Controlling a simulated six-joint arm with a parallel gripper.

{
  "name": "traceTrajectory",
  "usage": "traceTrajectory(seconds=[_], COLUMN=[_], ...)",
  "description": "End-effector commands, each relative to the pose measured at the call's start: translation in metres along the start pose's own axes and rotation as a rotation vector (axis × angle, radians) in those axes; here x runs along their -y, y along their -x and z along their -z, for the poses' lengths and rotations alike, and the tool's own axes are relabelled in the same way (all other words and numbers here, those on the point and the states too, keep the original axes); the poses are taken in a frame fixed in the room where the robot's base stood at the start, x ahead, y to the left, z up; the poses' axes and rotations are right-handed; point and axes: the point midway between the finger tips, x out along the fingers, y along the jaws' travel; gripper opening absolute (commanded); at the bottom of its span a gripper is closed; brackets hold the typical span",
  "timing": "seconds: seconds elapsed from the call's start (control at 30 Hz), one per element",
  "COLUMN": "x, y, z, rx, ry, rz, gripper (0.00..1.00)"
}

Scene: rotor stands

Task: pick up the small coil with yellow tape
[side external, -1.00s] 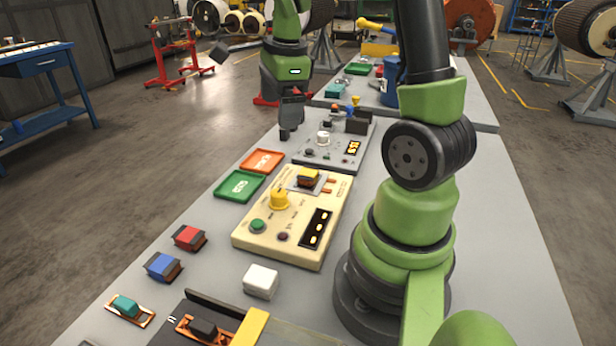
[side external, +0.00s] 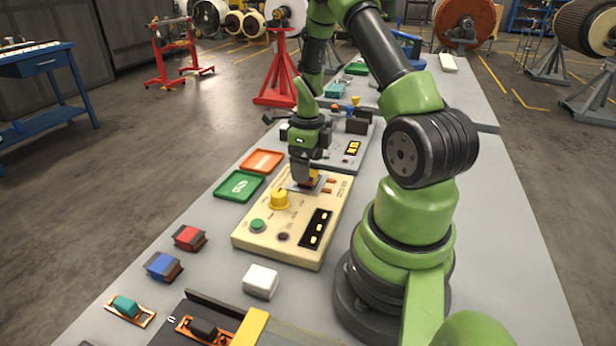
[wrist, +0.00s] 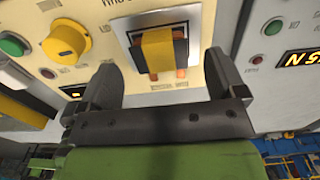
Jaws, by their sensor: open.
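The small coil with yellow tape (side external: 314,177) sits on a metal plate on top of the cream test box (side external: 270,235). In the side view my gripper (side external: 303,178) is low over the box and hides part of the coil. In the wrist view the coil (wrist: 159,50) shows yellow tape around its middle, dark sides and copper-coloured ends. My gripper (wrist: 165,78) is open there, its two dark fingers apart and just below the coil in the picture. The coil is not held.
The box carries a yellow knob (side external: 280,198) and a green button (side external: 257,225). A grey meter box (side external: 335,150) stands behind. Green (side external: 238,186) and orange (side external: 262,161) trays lie to the left. Red (side external: 189,237), blue (side external: 163,266) and teal (side external: 126,305) coils and a white block (side external: 261,281) are nearer.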

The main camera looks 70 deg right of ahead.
Motion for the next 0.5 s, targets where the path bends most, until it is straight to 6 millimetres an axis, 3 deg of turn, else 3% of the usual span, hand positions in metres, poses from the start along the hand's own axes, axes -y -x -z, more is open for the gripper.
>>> traceTrajectory(seconds=[0.13,0.4,0.43,0.5], x=[0.000,0.000,0.000,0.000], y=[-0.018,-0.022,-0.022,-0.022], z=[0.000,0.000,0.000,0.000], rx=[0.000,0.002,0.002,0.002], ry=[0.001,0.001,0.001,0.001], rz=[-0.001,0.001,0.000,0.000], gripper=[0.89,0.89,0.87,0.71])
